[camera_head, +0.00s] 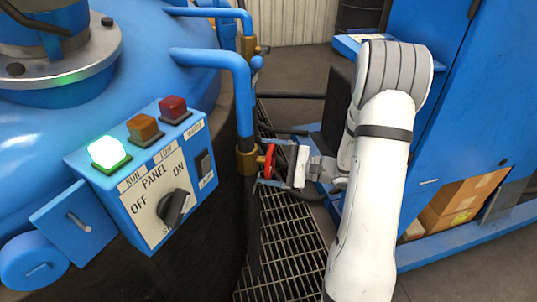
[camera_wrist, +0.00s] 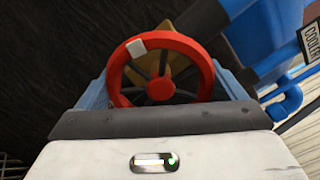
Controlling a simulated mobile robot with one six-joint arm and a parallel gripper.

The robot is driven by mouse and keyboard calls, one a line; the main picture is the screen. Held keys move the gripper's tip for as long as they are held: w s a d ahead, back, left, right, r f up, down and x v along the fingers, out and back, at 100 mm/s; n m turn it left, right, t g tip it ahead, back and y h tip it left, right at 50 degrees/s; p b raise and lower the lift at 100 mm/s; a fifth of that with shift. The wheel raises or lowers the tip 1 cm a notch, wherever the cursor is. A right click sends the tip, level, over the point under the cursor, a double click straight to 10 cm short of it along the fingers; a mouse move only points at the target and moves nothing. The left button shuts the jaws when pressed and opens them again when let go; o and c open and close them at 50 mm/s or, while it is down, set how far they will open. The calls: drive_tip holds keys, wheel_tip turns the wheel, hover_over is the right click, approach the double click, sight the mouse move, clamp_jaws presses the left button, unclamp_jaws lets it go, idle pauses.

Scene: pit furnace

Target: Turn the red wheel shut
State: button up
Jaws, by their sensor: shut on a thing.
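The red wheel (camera_head: 269,161) sits on a brass valve (camera_head: 248,160) on a blue vertical pipe (camera_head: 243,105) beside the furnace. In the wrist view the wheel (camera_wrist: 128,90) fills the middle, with dark spokes, a red hub and a white mark at the upper left of its rim. My gripper (camera_head: 272,172) is at the wheel from the right, with its blue fingers (camera_wrist: 94,95) on either side of the rim, shut on it. The lower part of the wheel is partly hidden by my gripper's body in the wrist view.
A blue control panel (camera_head: 150,180) with a green lit lamp (camera_head: 109,153) and a black knob (camera_head: 173,208) is on the left. A blue cabinet (camera_head: 450,95) with cardboard boxes (camera_head: 457,203) stands at the right. Floor grating (camera_head: 290,250) lies below the arm.

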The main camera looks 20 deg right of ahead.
drive_tip(key=m+p, duration=0.6)
drive_tip(key=m, duration=0.1)
drive_tip(key=shift+r+m+p, duration=0.2)
drive_tip(key=shift+m+p, duration=0.1)
drive_tip(key=shift+p, duration=0.05)
drive_tip(key=m+p, duration=0.3)
drive_tip(key=shift+w+f+m+p, duration=0.1)
drive_tip(key=shift+f+m+p, duration=0.1)
drive_tip(key=shift+m+p, duration=1.25)
drive_tip(key=shift+f+m, duration=0.1)
drive_tip(key=shift+m, duration=0.25)
drive_tip(key=o, duration=0.7)
drive_tip(key=shift+d, duration=0.1)
drive_tip(key=v, duration=0.7)
drive_tip(key=shift+d+b, duration=0.3)
drive_tip(key=shift+d, duration=0.05)
